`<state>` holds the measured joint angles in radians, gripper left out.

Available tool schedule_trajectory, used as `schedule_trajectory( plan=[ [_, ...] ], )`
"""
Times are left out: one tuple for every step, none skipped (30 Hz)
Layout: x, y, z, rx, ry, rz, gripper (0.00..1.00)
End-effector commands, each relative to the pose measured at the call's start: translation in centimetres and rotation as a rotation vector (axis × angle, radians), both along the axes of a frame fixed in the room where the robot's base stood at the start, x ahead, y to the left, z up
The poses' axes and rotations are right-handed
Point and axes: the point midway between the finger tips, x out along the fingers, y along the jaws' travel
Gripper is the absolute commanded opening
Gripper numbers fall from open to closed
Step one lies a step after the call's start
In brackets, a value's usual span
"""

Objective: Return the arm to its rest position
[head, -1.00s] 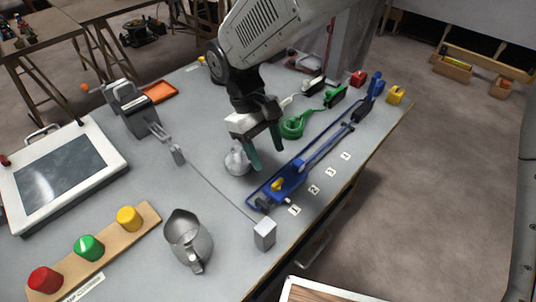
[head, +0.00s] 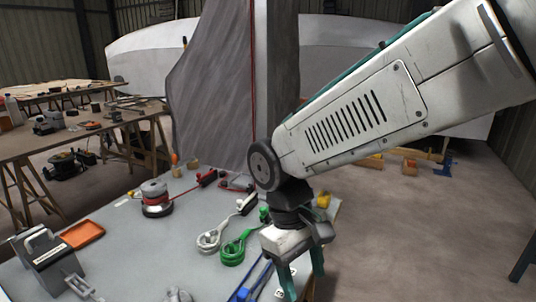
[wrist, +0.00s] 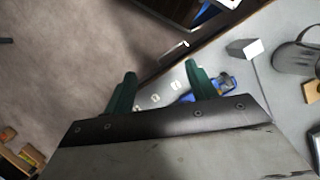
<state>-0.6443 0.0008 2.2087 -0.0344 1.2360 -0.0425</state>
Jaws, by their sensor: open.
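My gripper (head: 303,284) is at the lower middle of the head view, pointing down above the right edge of the grey bench (head: 190,262). Its green fingers are apart with nothing between them. In the wrist view the two fingers (wrist: 160,95) stand apart, with the bench edge, floor and part of a blue tool (wrist: 224,82) beyond them. My arm reaches in from the upper right of the head view.
On the bench are a green coiled tool (head: 232,252), a pale coiled tool (head: 209,241), a red-and-grey sander (head: 156,197), an orange tray (head: 82,234) and a grey clamp-like device (head: 46,262). A metal jug (wrist: 296,58) shows in the wrist view. Open floor (head: 420,225) lies right of the bench.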

Motion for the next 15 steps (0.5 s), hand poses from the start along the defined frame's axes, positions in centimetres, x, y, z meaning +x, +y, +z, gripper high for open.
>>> schedule_trajectory(
  plan=[
    [-0.5, -2.5, 1.1, 0.019, -0.024, -0.061, 0.56],
    [-0.9, -3.7, 1.6, 0.027, -0.037, -0.093, 0.56],
    [-1.4, -5.3, 2.2, 0.039, -0.054, -0.136, 0.56],
    [-1.8, -6.5, 2.6, 0.048, -0.067, -0.168, 0.56],
    [-2.3, -7.6, 2.9, 0.057, -0.08, -0.199, 0.56],
    [-2.9, -9.1, 3.3, 0.068, -0.1, -0.242, 0.56],
    [-3.5, -10.1, 3.6, 0.076, -0.115, -0.273, 0.56],
    [-4.0, -11.1, 3.9, 0.084, -0.13, -0.304, 0.56],
    [-4.8, -12.4, 4.2, 0.094, -0.152, -0.345, 0.56],
    [-5.3, -13.4, 4.4, 0.103, -0.169, -0.377, 0.56],
    [-5.9, -14.2, 4.5, 0.109, -0.187, -0.407, 0.56],
    [-6.7, -15.3, 4.7, 0.118, -0.21, -0.447, 0.56],
    [-7.2, -16.1, 4.9, 0.125, -0.23, -0.476, 0.56],
    [-7.7, -16.7, 5.0, 0.13, -0.248, -0.504, 0.56],
    [-8.3, -17.6, 5.2, 0.138, -0.273, -0.537, 0.56]
  ],
)
